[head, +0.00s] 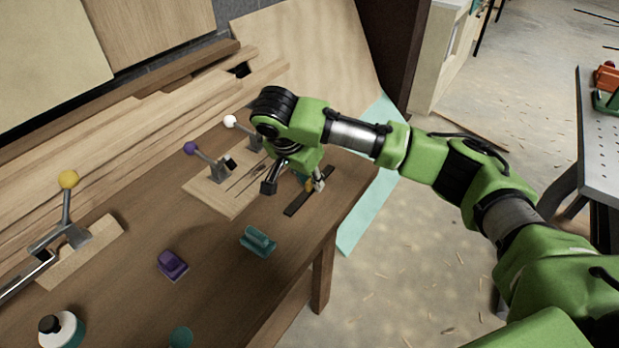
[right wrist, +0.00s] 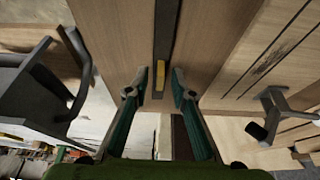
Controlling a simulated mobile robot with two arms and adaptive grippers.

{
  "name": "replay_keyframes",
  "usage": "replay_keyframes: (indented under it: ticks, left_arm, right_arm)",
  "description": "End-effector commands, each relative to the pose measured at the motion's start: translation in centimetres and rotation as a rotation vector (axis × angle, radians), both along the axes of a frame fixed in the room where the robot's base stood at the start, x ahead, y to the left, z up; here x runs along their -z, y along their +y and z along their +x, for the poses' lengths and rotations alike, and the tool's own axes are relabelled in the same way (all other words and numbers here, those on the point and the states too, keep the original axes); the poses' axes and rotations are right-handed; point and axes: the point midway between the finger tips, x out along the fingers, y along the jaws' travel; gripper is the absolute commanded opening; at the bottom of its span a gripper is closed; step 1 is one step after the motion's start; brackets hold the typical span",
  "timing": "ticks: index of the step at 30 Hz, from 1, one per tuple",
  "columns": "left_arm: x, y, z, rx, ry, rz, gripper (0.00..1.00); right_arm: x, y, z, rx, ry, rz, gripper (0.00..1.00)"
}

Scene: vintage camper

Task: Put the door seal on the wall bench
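A flat dark strip with a small yellow patch, which looks like the door seal (head: 294,208), lies near the right edge of the brown wooden bench (head: 215,290) that stands along the wall. The strip also shows in the right wrist view (right wrist: 167,35), running away from between the fingers. My right gripper (head: 312,186) is just above the strip, partly hidden by its own wrist in the head view. In the right wrist view its fingers (right wrist: 160,86) are apart, one on each side of the strip's yellow patch, with nothing clamped between them. My left gripper is not in view.
Toggle clamps with purple (head: 190,148), white (head: 230,121) and yellow (head: 69,179) knobs stand on the bench. A purple block (head: 172,265), a teal block (head: 259,241) and a white bottle (head: 65,330) are nearer. A grey perforated table (head: 600,150) stands across the floor at right.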

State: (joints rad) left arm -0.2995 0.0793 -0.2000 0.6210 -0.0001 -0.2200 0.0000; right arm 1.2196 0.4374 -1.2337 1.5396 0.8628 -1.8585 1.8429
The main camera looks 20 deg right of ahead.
Motion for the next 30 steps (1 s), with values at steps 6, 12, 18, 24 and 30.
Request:
replay_keyframes:
  ticks: [6, 12, 18, 24, 30]
  left_arm:
    - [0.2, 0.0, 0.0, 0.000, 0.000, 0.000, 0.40]
    - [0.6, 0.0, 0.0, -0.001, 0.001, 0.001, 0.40]
    - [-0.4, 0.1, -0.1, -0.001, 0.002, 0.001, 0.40]
    - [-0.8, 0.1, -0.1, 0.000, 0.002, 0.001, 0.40]
    - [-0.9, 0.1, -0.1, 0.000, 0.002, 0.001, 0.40]
  right_arm:
    - [-0.4, 0.1, 0.0, -0.001, -0.002, 0.000, 0.23]
    - [-3.2, 1.2, -0.7, -0.003, -0.004, 0.003, 0.23]
    - [-7.9, 2.3, -1.7, -0.002, -0.007, -0.002, 0.23]
    - [-10.5, 3.3, -2.4, -0.001, -0.005, -0.001, 0.23]
    - [-11.3, 3.6, -2.8, 0.000, -0.001, -0.001, 0.23]
